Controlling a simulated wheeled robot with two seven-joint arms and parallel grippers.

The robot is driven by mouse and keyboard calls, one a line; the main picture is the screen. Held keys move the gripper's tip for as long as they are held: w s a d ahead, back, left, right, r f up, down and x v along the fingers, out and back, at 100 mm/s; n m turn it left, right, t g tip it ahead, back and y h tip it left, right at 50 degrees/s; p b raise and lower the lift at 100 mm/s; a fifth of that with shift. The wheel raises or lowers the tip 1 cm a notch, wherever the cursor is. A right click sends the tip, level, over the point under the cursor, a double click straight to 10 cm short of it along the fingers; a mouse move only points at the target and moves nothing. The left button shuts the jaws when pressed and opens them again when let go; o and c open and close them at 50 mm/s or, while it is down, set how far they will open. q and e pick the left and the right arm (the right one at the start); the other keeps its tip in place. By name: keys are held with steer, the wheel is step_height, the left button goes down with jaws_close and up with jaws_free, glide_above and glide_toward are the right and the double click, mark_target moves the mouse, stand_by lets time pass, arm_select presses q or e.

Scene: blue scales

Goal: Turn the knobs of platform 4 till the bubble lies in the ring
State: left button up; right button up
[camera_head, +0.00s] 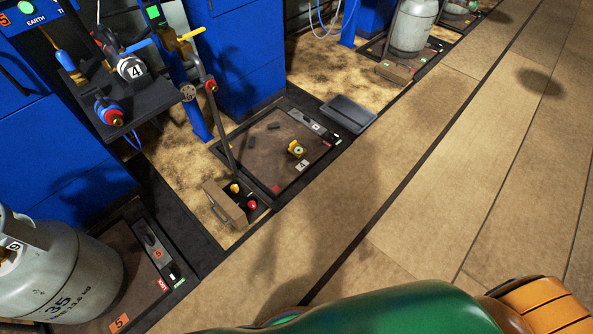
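The bubble and ring are too small to make out. A yellow knob (235,188) and a red knob (252,205) show by a small brown box (225,205) at the platform's near left corner; I cannot tell what they turn. Neither of my grippers is in view.
A grey gas cylinder (65,275) stands on platform 5 (120,245) at lower left. A grey tray (348,114) lies beyond platform 4. Blue cabinets and a filling stand with a hose (222,120) line the left. Open tiled floor (430,200) lies right.

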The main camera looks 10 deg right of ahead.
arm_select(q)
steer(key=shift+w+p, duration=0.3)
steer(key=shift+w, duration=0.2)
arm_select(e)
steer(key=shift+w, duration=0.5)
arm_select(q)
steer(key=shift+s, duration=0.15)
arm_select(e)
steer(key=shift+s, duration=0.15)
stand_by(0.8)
